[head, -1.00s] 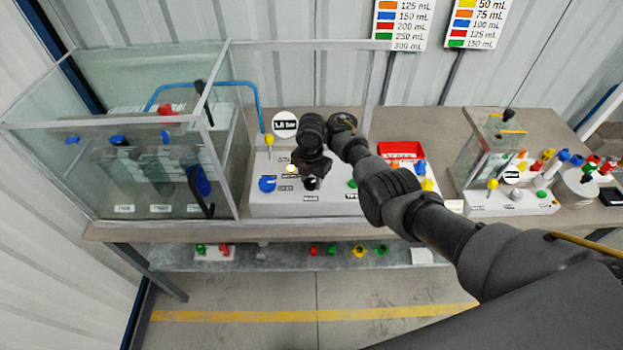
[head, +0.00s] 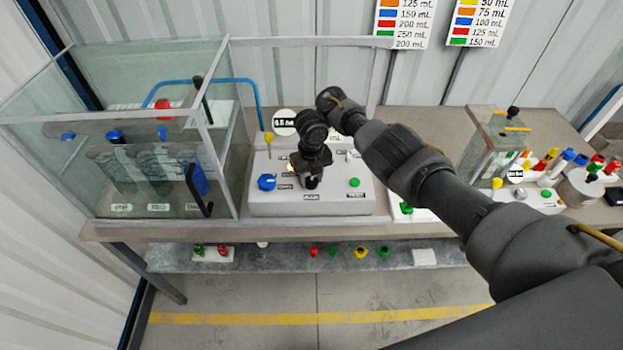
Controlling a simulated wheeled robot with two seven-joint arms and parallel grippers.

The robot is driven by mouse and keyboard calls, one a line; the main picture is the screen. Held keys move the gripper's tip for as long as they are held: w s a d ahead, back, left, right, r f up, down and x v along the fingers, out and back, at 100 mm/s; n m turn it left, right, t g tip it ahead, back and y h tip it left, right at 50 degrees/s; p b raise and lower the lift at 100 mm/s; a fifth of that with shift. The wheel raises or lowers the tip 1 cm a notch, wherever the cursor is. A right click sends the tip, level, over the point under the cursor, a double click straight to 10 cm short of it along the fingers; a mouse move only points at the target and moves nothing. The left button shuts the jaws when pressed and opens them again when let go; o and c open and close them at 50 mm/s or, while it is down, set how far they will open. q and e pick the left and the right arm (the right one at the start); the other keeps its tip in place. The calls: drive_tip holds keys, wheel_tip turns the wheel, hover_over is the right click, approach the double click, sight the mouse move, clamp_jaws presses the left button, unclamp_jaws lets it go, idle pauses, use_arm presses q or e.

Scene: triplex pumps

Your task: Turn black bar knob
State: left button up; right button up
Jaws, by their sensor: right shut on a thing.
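A white control box (head: 270,203) stands on the bench, left of the middle. My right gripper (head: 312,178) comes in from the right and points down at the middle of its top. It is shut on the black bar knob there. The dark fingers hide most of the knob, so its turn angle cannot be told. A round white gauge (head: 285,122) behind the box appears to read 0.5 bar. A blue knob (head: 267,182) sits left of the gripper and a green button (head: 355,182) sits to its right. My left gripper is not in view.
A glass tank (head: 75,150) with a dark-handled front stands close on the left. A second glass unit (head: 490,145) and several coloured pieces are on the right. A lower shelf (head: 290,257) holds small knobs.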

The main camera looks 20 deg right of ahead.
drive_tip(key=shift+n, duration=1.6)
drive_tip(key=o, duration=1)
drive_tip(key=shift+r, duration=0.1)
